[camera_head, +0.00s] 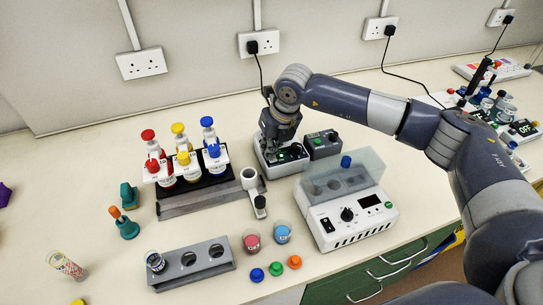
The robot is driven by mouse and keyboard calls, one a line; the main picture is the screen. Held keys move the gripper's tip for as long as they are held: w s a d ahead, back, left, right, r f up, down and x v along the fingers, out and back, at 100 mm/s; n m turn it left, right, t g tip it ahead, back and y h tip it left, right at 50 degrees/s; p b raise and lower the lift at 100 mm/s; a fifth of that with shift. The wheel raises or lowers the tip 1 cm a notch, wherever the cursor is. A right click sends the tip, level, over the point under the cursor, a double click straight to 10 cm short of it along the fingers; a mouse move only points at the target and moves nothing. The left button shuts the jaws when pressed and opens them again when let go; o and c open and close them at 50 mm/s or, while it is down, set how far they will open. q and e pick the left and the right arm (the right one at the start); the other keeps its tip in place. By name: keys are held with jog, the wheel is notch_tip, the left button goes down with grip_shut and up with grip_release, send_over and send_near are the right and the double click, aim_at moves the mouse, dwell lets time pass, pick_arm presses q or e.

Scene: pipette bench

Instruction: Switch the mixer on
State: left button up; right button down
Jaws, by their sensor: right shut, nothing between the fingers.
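A small grey-white device (267,172) with a dark top and a green spot stands on the bench at centre; I take it for the mixer, though its label is not readable. A black cable runs down from a wall socket behind it. My right gripper (273,155) points down at the left part of its top, shut and empty. The fingertips are at or just above the top; I cannot tell if they touch. The gripper hides part of the device, and I cannot make out its switch. My left gripper is not in view.
A dark box (323,145) adjoins the device on the right. A white instrument (352,222) with a knob and clear lid stands in front. A rack of capped bottles (190,190) is at left, a grey tube rack (205,268) in front.

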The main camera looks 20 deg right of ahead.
jog(key=shift+r, duration=0.35)
notch_tip(320, 180, up, 5)
jog(key=shift+f+p, duration=0.15)
jog(key=shift+p, duration=1.1)
jog(key=shift+f, duration=0.1)
